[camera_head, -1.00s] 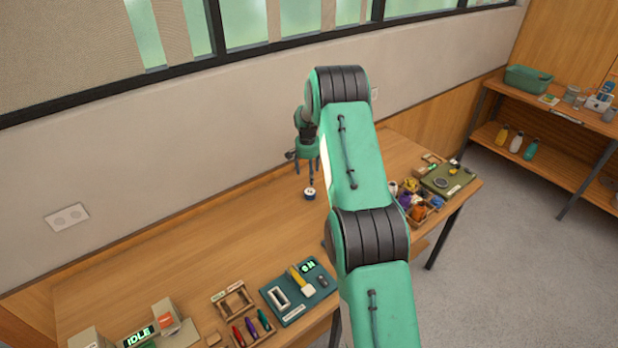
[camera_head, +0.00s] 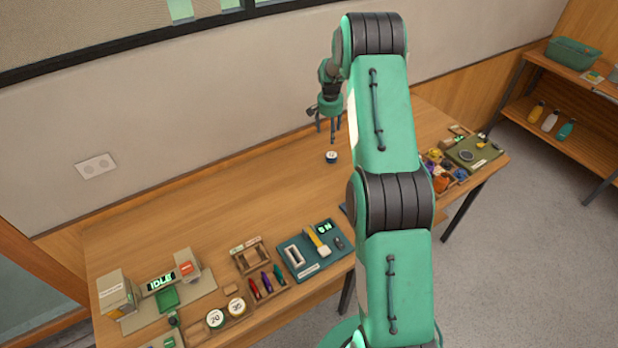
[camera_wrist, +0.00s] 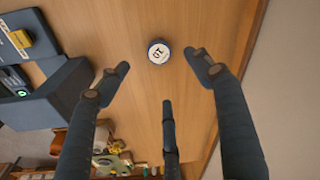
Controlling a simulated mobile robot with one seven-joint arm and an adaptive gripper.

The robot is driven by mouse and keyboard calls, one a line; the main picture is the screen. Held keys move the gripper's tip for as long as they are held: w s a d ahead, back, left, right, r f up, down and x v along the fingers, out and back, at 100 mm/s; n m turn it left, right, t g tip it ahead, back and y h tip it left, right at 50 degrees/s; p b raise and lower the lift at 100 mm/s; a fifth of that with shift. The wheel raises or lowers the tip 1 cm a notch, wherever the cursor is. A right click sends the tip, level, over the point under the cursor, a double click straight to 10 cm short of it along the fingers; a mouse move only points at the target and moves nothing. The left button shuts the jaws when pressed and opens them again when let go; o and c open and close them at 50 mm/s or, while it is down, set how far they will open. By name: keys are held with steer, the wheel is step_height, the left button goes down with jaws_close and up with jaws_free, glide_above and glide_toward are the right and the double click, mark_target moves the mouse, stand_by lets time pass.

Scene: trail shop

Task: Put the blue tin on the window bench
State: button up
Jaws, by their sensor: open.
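A small round tin with a white marked lid and a dark blue side (camera_head: 331,157) stands on the wooden bench under the window (camera_head: 215,205). In the wrist view the tin (camera_wrist: 159,52) lies beyond the fingertips, with bare wood around it. My gripper (camera_head: 331,135) is above the tin, fingers pointing down. In the wrist view my gripper (camera_wrist: 163,85) has its fingers spread, with nothing between them. The tin stands apart from the fingers.
A teal tool board (camera_head: 313,262), a rack of coloured pens (camera_head: 266,284) and boxes with an IDLE display (camera_head: 160,283) stand at the bench's front left. A tray of coloured items (camera_head: 440,180) and a green mat (camera_head: 474,153) are at the right.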

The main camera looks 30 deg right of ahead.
steer(key=s+a+r+n+t, duration=0.1)
steer(key=s+a+r, duration=0.2)
steer(key=a+r, duration=0.55)
steer(key=s+a+r+n, duration=0.15)
steer(key=a+r, duration=0.35)
steer(key=r, duration=0.7)
steer(key=s+a+r+n+t, duration=0.1)
steer(key=s+a+r+n, duration=0.1)
steer(key=s+a+r, duration=0.95)
steer(key=s+a+r+n+t, duration=0.1)
steer(key=s+a+n, duration=0.1)
steer(key=s+a, duration=0.4)
steer(key=s+a+r+n+t, duration=0.1)
steer(key=s+a, duration=0.4)
steer(key=s, duration=1.1)
steer(key=s+a+r+n+y, duration=0.1)
steer(key=s+a+r+n, duration=0.1)
steer(key=s+a, duration=0.4)
steer(key=s+n, duration=0.1)
steer(key=s, duration=0.4)
steer(key=shift+a+r+t, duration=0.35)
steer(key=shift+r+t, duration=0.05)
steer(key=shift+s, duration=0.1)
